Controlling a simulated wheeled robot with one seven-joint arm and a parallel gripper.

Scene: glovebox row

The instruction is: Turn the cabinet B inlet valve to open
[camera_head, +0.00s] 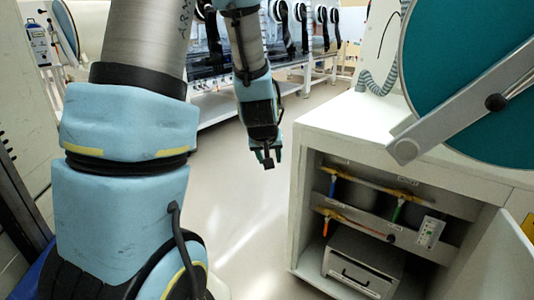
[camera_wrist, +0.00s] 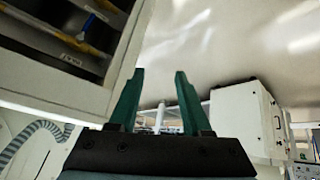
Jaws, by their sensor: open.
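My gripper (camera_head: 267,158) hangs in free air, left of the white cabinet (camera_head: 305,205) and apart from it. In the wrist view my gripper (camera_wrist: 160,74) shows two green fingers spread apart with nothing between them. The cabinet's open compartment holds yellow pipes with a blue-handled valve (camera_head: 332,185), a green-handled valve (camera_head: 398,212) and an orange-red-handled valve (camera_head: 326,226). The blue handle (camera_wrist: 88,22) also appears at the wrist view's upper left. The small labels are unreadable, so I cannot tell which valve is the cabinet B inlet.
A grey box (camera_head: 360,270) sits low in the compartment. A large teal round door with a grey bar (camera_head: 470,90) stands above the cabinet, and a white door panel (camera_head: 505,265) is at lower right. Other gloveboxes (camera_head: 300,30) line the back. The floor (camera_head: 235,190) left of the cabinet is clear.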

